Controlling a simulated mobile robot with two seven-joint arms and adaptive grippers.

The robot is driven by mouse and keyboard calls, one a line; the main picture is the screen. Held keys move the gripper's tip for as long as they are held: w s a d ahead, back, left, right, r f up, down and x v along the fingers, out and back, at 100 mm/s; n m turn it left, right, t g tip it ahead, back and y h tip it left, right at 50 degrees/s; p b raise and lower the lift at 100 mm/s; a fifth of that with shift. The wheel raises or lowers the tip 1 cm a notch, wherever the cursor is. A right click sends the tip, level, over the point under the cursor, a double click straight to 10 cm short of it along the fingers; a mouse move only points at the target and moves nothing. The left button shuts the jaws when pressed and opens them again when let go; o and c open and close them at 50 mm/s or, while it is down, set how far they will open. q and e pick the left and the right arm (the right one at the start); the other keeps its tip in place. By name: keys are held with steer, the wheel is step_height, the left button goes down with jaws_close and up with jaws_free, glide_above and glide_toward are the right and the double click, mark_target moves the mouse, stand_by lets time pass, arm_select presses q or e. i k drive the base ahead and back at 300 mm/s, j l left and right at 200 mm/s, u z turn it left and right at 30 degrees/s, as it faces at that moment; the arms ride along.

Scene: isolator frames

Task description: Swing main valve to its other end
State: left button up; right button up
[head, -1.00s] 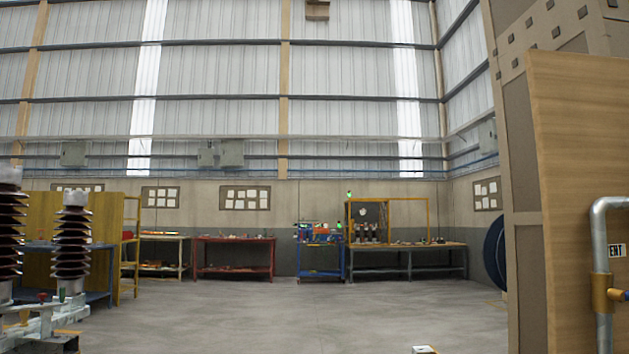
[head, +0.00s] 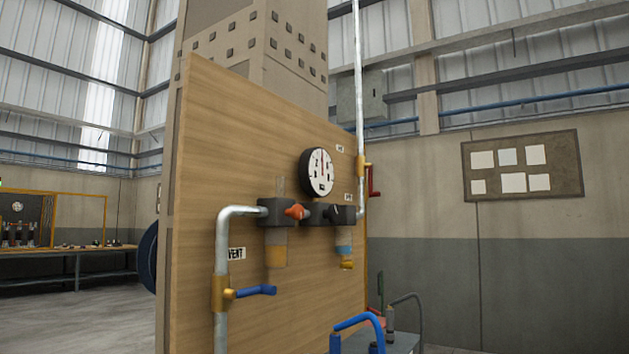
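A wooden panel (head: 200,150) carries pipework with two lever valves. The valve with the red lever (head: 373,181) sits on the upright pipe at the panel's right edge; its lever appears to point down along the pipe. The valve with the blue lever (head: 256,291) sits on the left pipe, below a VENT label (head: 237,254); its lever points right, across the pipe. No readable label names the main valve; the small labels by the right pipe (head: 359,80) are too small to read. Neither of my grippers is in view.
A round gauge (head: 318,172), an orange knob (head: 294,211) and two bowls hang between the pipes. A workbench (head: 70,252) is far left. Floor left of the panel is clear.

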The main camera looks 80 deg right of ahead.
mark_target(372, 194)
steer(key=z, duration=2.9)
steer(key=i+l+u, duration=0.3)
steer(key=i+l, duration=0.05)
steer(key=l, duration=0.1)
